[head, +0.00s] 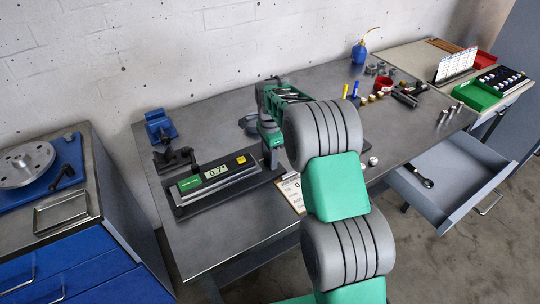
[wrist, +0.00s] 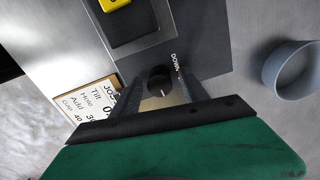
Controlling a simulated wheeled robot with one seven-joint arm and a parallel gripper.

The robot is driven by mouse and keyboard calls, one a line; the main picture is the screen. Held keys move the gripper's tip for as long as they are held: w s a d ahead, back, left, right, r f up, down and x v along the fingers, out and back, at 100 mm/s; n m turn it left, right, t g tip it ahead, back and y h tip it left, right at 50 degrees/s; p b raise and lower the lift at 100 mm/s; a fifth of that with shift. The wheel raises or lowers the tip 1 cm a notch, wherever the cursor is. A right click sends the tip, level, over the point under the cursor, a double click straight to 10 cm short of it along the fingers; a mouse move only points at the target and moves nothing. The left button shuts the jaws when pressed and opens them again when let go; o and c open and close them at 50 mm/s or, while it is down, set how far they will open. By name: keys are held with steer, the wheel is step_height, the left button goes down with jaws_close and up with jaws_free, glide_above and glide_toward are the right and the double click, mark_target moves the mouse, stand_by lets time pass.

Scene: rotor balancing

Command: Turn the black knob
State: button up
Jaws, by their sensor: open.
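The black knob (wrist: 158,77) shows in the wrist view as a small round cap with a white index line, on a dark plate beside the white letters "DOWN". My gripper (wrist: 160,86) is open, with one finger on each side of the knob. I cannot tell whether the fingers touch it. In the head view my gripper (head: 270,150) is low over the bench at the right end of the balancing unit with the display (head: 214,172). The knob is not visible in that view; my arm blocks part of the area.
A clipboard with a printed sheet (wrist: 84,113) lies beside the plate. A grey round cup-like part (wrist: 291,70) is at the right of the wrist view. A yellow button (head: 241,159) sits on the unit. A blue vise (head: 160,126) stands behind; an open drawer (head: 452,180) juts out at right.

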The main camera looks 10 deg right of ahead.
steer(key=shift+c, duration=0.2)
jaws_close()
stand_by(0.3)
steer(key=shift+n, duration=0.3)
steer(key=n, duration=0.6)
steer(key=shift+w+b, duration=0.1)
steer(key=shift+b, duration=0.25)
steer(key=n, duration=0.3)
steer(key=shift+n, duration=0.3)
steer(key=shift+a+r+n, duration=0.1)
steer(key=shift+n, duration=1.6)
